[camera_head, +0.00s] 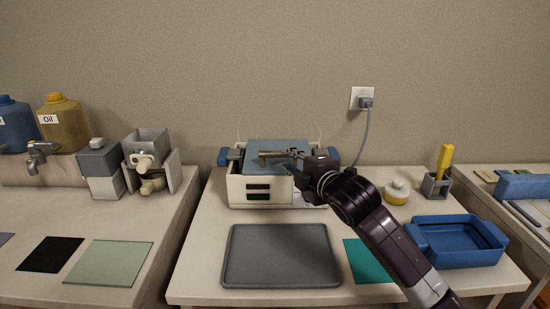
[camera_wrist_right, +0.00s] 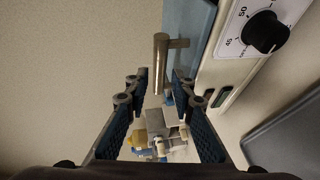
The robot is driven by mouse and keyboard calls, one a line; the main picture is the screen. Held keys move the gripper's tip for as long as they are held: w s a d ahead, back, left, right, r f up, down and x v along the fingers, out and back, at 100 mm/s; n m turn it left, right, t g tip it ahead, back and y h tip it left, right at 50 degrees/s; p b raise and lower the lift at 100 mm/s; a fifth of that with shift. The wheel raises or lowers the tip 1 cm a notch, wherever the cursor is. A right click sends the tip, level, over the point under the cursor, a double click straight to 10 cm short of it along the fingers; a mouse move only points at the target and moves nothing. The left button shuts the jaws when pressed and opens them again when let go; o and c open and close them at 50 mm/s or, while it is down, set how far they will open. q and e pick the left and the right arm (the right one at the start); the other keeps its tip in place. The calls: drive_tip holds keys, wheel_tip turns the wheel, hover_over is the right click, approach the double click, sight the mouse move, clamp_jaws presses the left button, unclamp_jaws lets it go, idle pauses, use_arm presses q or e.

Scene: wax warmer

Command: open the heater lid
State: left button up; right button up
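The wax heater (camera_head: 236,190) is a cream box in the middle of the table, and its front dial shows in the right wrist view (camera_wrist_right: 266,32). Its flat blue-grey lid (camera_head: 290,145) lies closed on top. A brass bar handle (camera_head: 270,155) stands on the lid; in the right wrist view the handle (camera_wrist_right: 161,60) is ahead of the fingertips, in line with the gap. My right gripper (camera_head: 294,162) is over the lid's front right part, close to the handle's right end. Its fingers (camera_wrist_right: 158,88) are apart with nothing gripped. My left gripper is out of view.
A grey tray (camera_head: 281,257) and a teal mat (camera_head: 364,262) lie in front of the heater. A blue bin (camera_head: 456,243) stands at right. A cable (camera_head: 366,132) runs from the wall outlet behind. A grey dispenser (camera_head: 150,160) is on the left table.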

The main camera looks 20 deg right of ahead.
sight(281, 155)
drive_tip(key=x, duration=0.2)
drive_tip(key=shift+w+a, duration=0.15)
drive_tip(key=shift+w, duration=0.25)
drive_tip(key=shift+p+x, duration=0.35)
drive_tip(key=shift+x, duration=1.8)
drive_tip(key=shift+f, duration=0.1)
drive_tip(key=shift+c, duration=0.3)
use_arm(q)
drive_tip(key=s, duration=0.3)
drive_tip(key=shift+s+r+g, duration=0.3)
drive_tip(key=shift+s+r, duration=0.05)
use_arm(e)
clamp_jaws()
